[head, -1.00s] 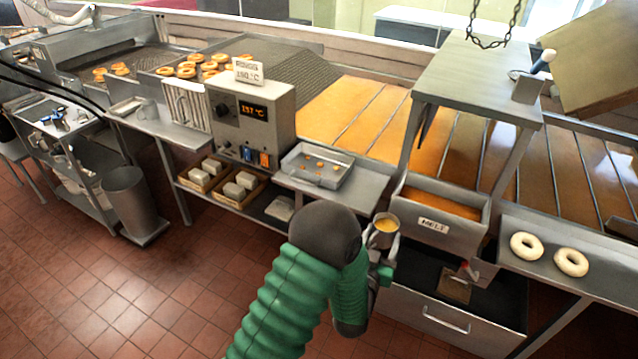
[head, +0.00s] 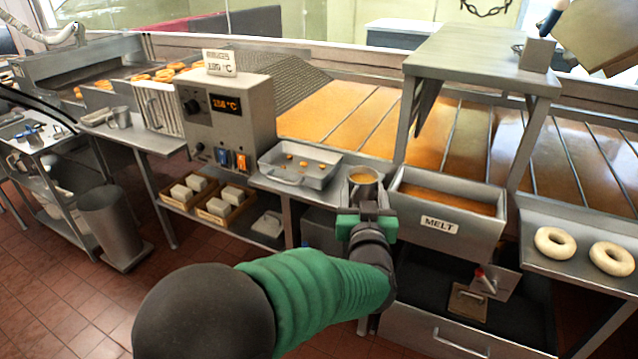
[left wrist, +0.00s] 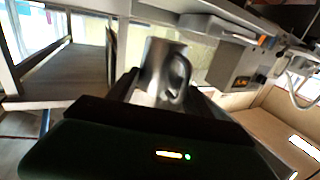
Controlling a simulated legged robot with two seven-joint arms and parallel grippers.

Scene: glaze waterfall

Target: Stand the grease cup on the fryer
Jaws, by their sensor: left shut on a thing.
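The grease cup (head: 363,181) is a grey metal cup with amber liquid inside. My left gripper (head: 362,203) is shut on it and holds it upright, between the shallow tray and the MELT trough. The cup with its side handle also shows in the left wrist view (left wrist: 163,68) between the fingers. The fryer (head: 335,112) is the long vat of amber oil with crossbars along the back; its grey control box (head: 225,118) has a lit orange display. Whether the cup touches any surface is unclear. My right gripper is out of view.
A shallow tray (head: 277,176) with small orange bits is left of the cup. The MELT trough (head: 447,225) is close on the right, under a raised metal shelf (head: 480,50). Two pale rings (head: 556,242) lie further right. Another metal cup (head: 122,117) stands far left.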

